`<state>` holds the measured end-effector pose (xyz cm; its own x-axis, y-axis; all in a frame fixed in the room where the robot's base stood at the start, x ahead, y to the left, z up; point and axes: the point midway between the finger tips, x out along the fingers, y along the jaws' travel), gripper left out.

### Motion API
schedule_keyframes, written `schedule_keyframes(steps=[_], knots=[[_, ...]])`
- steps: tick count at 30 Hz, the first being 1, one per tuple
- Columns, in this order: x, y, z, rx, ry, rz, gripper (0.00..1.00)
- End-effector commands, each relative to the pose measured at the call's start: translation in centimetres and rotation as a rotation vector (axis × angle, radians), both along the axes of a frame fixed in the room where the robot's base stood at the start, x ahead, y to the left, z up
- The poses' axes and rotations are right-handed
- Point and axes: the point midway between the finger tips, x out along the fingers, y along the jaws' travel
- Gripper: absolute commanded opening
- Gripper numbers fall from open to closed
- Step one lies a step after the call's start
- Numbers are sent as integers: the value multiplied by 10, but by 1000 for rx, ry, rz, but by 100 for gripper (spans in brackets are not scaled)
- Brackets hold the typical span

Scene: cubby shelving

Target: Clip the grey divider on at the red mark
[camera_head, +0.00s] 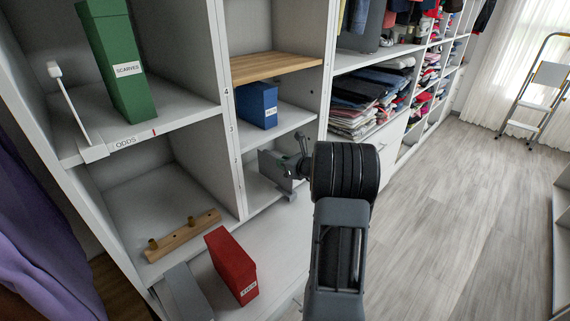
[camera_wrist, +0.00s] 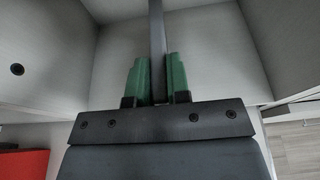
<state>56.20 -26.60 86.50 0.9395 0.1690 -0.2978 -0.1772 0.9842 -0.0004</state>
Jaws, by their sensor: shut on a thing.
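The grey divider (camera_head: 272,168) is a flat panel with a foot at its lower front, in front of the low middle cubby in the head view. My gripper (camera_head: 300,165) is shut on it. In the wrist view the green fingertips (camera_wrist: 158,80) close on both sides of the divider's dark upright edge (camera_wrist: 157,45). The red mark (camera_head: 154,132) is a small tick on the front edge of the upper left shelf (camera_head: 185,119), right of the ODDS label (camera_head: 125,142). The divider is apart from this mark, to its right and lower. The wrist view does not show the mark.
A green SCARVES box (camera_head: 115,60) and a pale upright piece (camera_head: 72,108) stand on the upper left shelf. A blue box (camera_head: 257,105) stands in the middle cubby. Below are a wooden peg rail (camera_head: 182,237), a red box (camera_head: 231,265) and a grey box (camera_head: 187,291).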

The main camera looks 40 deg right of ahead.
Motion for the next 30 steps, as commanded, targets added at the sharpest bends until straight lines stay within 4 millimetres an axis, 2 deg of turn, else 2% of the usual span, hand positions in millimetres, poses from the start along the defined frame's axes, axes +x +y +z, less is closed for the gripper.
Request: schedule_keyframes(steps=[30], knots=[[26,5,0,0,-1,1,0]])
